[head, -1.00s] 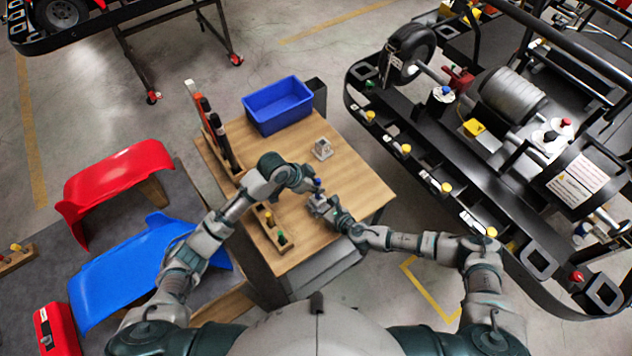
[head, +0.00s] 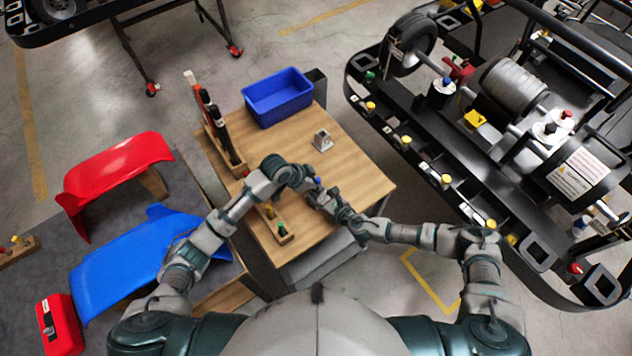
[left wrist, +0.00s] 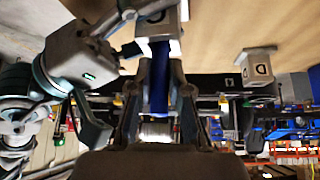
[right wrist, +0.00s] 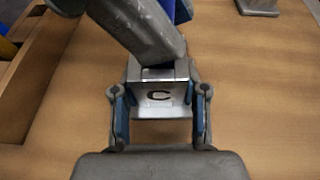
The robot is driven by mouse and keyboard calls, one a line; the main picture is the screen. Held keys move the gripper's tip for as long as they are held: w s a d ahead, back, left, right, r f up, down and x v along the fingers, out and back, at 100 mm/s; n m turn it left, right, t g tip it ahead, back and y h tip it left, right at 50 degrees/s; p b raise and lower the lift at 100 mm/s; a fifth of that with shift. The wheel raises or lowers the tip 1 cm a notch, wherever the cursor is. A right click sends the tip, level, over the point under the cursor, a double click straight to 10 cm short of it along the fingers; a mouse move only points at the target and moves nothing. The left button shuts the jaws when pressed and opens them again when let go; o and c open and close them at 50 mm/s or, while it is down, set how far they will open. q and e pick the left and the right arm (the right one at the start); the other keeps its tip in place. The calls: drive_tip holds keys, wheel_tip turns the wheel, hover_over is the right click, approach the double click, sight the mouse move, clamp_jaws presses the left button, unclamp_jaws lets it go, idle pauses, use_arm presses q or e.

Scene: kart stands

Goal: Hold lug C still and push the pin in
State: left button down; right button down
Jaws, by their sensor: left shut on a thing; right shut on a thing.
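Lug C (right wrist: 157,97) is a pale metal bracket marked C, standing on the wooden table. My right gripper (right wrist: 160,118) is shut on it, one blue-padded finger on each side. My left gripper (left wrist: 158,75) is above the lug and shut on the blue pin (left wrist: 160,85), which lines up with the lug's top. The blue pin's top (head: 318,181) also shows in the head view.
A second lug, marked D (left wrist: 258,66), stands farther back on the table (head: 362,180). A blue bin (head: 278,97) is at the back. A wooden rack with dark tools (head: 222,140) and a small block with a green pin (head: 282,229) stand at left. The kart stand (head: 420,160) is at right.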

use_arm(q)
drive_tip(key=shift+f, duration=0.1)
use_arm(e)
drive_tip(key=shift+s+d+f, duration=0.15)
drive_tip(key=shift+s+f, duration=0.1)
drive_tip(key=shift+f, duration=0.2)
use_arm(q)
drive_tip(key=c, duration=1)
unclamp_jaws()
wheel_tip(320, 180, up, 10)
drive_tip(key=shift+f, duration=0.1)
use_arm(e)
drive_tip(key=c, duration=0.5)
unclamp_jaws()
use_arm(q)
drive_tip(key=shift+a, duration=0.1)
